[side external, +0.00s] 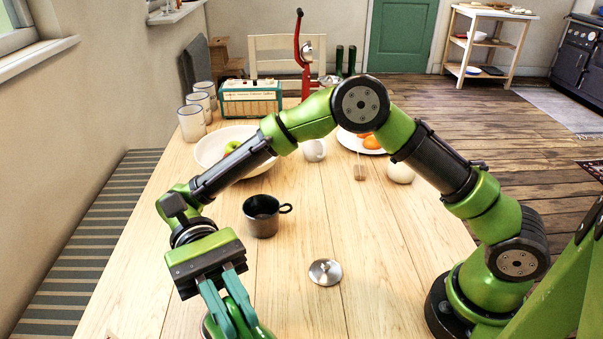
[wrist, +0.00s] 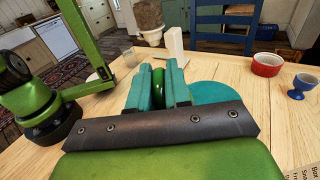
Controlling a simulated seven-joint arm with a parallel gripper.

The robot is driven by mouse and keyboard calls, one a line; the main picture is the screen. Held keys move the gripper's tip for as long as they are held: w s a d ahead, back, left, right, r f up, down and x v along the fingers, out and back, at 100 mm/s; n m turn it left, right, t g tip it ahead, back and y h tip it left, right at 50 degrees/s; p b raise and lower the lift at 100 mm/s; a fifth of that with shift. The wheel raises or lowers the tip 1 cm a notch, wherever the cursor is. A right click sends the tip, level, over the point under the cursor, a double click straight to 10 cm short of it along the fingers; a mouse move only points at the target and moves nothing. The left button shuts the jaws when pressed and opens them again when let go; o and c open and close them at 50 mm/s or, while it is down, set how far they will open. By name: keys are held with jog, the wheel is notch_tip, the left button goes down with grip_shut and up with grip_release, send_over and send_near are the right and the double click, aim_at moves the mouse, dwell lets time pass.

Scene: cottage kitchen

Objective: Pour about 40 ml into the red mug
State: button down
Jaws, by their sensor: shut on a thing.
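My gripper (side external: 240,322) is at the lower left of the side view, its teal fingers pointing down. In the wrist view the fingers (wrist: 158,70) are shut on a green thing (wrist: 159,82), mostly hidden between them. A teal rounded shape (wrist: 215,93) shows just right of the fingers; I cannot tell whether it belongs to the held thing. No mug that is clearly red shows. A dark grey mug (side external: 262,222) stands upright on the table beyond my gripper, its handle to the right. A small red dish (wrist: 267,65) is at the right in the wrist view; no handle shows.
A steel lid with a knob (side external: 325,271) lies right of my gripper. Behind the mug are a white bowl (side external: 205,158), a plate of oranges (side external: 348,142) and a round pale thing (side external: 400,173). A blue egg cup (wrist: 302,86) stands near the red dish.

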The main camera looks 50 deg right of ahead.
aim_at(249, 338)
jog(key=s+t, duration=0.2)
jog(key=t, duration=0.1)
jog(key=shift+a+f+h, duration=0.15)
jog(key=shift+a+h, duration=0.05)
jog(key=shift+h, duration=0.1)
jog(key=shift+s+a+r+t+h, duration=0.1)
jog(key=shift+s+r+t+h, duration=0.1)
jog(key=shift+s+t, duration=0.4)
jog(key=shift+s+a+r+t+h, duration=0.1)
jog(key=shift+s+t+h, duration=0.1)
jog(key=shift+t, duration=0.7)
jog(key=t, duration=0.1)
jog(key=s+t, duration=0.1)
jog(key=t+h+b, duration=0.1)
jog(key=shift+s+a+t, duration=0.2)
jog(key=shift+s+t, duration=0.05)
jog(key=shift+t, duration=0.05)
jog(key=shift+s+a+f+t+h+b, duration=0.15)
jog(key=shift+s+a+f+t+h, duration=0.2)
jog(key=shift+s+f+t, duration=1.3)
jog(key=shift+a+f+t+h+b, duration=0.1)
jog(key=shift+a+f+t+h, duration=0.45)
jog(key=shift+f, duration=2.25)
jog(key=shift+s+f+t+h+b, duration=0.2)
jog(key=shift+s+f+t, duration=0.65)
jog(key=shift+f+t, duration=0.95)
jog(key=shift+f+g, duration=0.4)
jog(key=shift+r, duration=0.1)
